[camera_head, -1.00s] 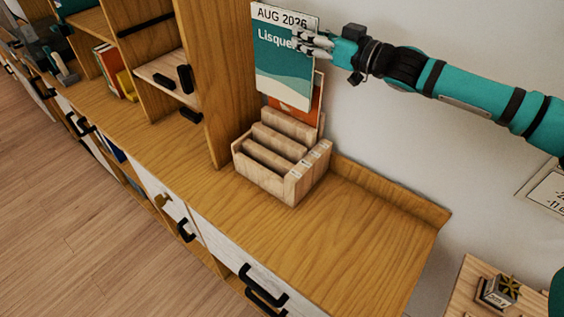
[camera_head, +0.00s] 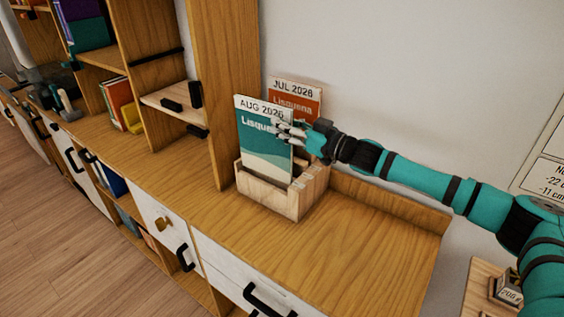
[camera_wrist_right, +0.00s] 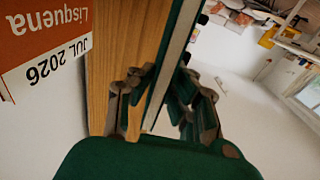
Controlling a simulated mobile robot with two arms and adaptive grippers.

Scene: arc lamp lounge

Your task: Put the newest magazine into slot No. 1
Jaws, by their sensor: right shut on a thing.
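The teal AUG 2026 magazine (camera_head: 262,150) stands upright at the wooden rack (camera_head: 268,200). Its lower edge drops behind the rack's front wall, seemingly in the frontmost slot; its bottom is hidden. My right gripper (camera_head: 287,131) is shut on the magazine's upper right edge. In the right wrist view the magazine (camera_wrist_right: 178,65) shows edge-on between my right fingers (camera_wrist_right: 160,88). The orange JUL 2026 magazine (camera_head: 298,96) stands further back in the rack, partly covered. The slot labels on the rack's side are too small to read. My left gripper is not in view.
A tall wooden shelf panel (camera_head: 226,80) rises close to the rack's left. The wooden counter (camera_head: 340,250) is clear to the right, with a raised back edge (camera_head: 390,205) along the wall.

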